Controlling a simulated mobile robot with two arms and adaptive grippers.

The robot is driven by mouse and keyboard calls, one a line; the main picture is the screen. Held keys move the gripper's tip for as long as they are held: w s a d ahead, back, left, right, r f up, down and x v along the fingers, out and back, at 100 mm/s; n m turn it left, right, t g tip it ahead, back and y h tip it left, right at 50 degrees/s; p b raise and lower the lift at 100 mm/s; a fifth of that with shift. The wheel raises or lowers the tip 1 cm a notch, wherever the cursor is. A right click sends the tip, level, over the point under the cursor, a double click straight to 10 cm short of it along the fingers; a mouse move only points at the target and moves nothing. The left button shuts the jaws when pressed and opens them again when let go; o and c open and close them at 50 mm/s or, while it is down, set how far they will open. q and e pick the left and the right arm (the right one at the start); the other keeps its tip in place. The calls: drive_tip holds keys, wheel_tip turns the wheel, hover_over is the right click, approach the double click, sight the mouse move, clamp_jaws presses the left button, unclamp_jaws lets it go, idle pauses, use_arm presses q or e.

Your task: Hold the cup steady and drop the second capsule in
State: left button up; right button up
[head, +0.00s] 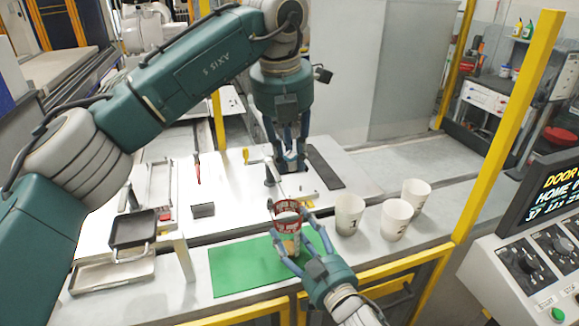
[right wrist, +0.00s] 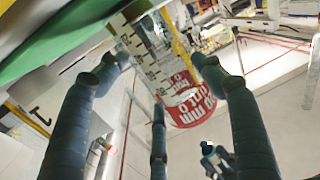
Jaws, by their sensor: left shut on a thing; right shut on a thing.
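The clear cup (head: 287,212) with a red printed band stands upright over the green mat (head: 232,272). My right gripper (head: 290,236) comes from the lower right and is shut around the cup. In the right wrist view the cup (right wrist: 190,105) shows its red lettering and black scale marks between my fingers. My left gripper (head: 289,158) points down behind and above the cup, apart from it. It is shut on a small light thing (head: 291,155), probably the capsule, mostly hidden by the fingers. The inside of the cup cannot be made out.
White numbered cups (head: 349,214) (head: 396,220) and another white cup (head: 416,194) stand right of the cup. A black tray (head: 133,229) lies at left. A yellow post (head: 510,125) and a control panel (head: 530,255) stand at right.

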drive_tip(key=shift+w+d, duration=0.1)
drive_tip(key=shift+d, duration=0.05)
use_arm(q)
drive_tip(key=f, duration=0.1)
drive_tip(key=f+g, duration=0.1)
drive_tip(key=w+f+g+y, duration=0.1)
drive_tip(key=f, duration=0.1)
drive_tip(key=shift+d, duration=0.2)
drive_tip(key=shift+f, duration=0.15)
wheel_tip(320, 180, down, 6)
drive_tip(key=shift+f, duration=0.2)
idle(0.6)
idle(0.5)
drive_tip(key=o, duration=1)
drive_tip(key=shift+o, duration=0.2)
idle(0.8)
